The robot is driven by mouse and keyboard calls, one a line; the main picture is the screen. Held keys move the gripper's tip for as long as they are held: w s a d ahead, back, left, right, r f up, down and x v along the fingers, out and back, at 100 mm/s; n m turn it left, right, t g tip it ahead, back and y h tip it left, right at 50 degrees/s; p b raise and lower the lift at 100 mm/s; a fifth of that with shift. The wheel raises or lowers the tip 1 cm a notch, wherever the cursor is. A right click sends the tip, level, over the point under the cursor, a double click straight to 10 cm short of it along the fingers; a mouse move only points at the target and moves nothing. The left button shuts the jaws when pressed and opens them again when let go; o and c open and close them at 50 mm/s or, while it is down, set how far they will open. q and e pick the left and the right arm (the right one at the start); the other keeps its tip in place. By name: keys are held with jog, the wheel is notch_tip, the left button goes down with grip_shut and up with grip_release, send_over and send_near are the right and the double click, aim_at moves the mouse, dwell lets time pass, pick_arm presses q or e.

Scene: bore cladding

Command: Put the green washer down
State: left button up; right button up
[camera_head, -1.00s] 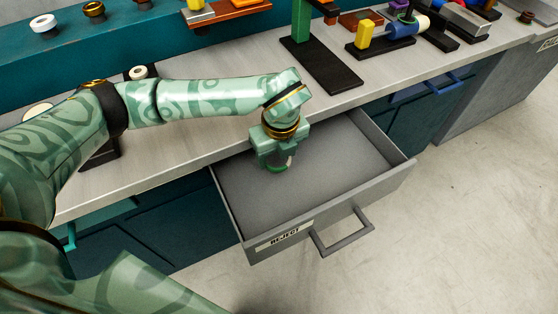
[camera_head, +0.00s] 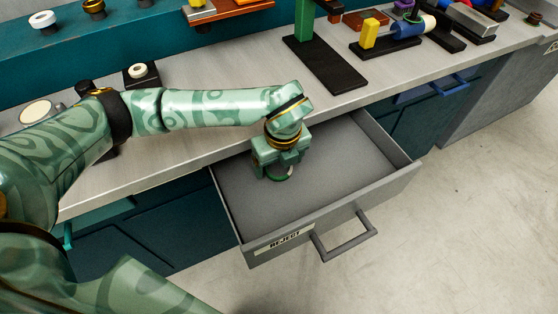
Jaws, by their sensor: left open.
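The green washer (camera_head: 281,179) is a small green ring at the lower end of my left gripper (camera_head: 280,172), low inside the open grey drawer labelled REJECT (camera_head: 345,222). The gripper is open and points down, near the drawer's back left part. It hides much of the washer, and I cannot tell whether the washer lies flat on the drawer floor. The rest of the drawer floor is bare. My right gripper is not in view.
The drawer's front wall and handle (camera_head: 345,237) stick out over free floor.

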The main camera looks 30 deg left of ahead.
aim_at(282, 176)
pick_arm(q)
notch_tip(282, 176, up, 12)
jog(key=d+p, duration=0.1)
jog(key=p, duration=0.3)
jog(key=shift+s+f, duration=0.2)
jog(key=shift+s, duration=0.25)
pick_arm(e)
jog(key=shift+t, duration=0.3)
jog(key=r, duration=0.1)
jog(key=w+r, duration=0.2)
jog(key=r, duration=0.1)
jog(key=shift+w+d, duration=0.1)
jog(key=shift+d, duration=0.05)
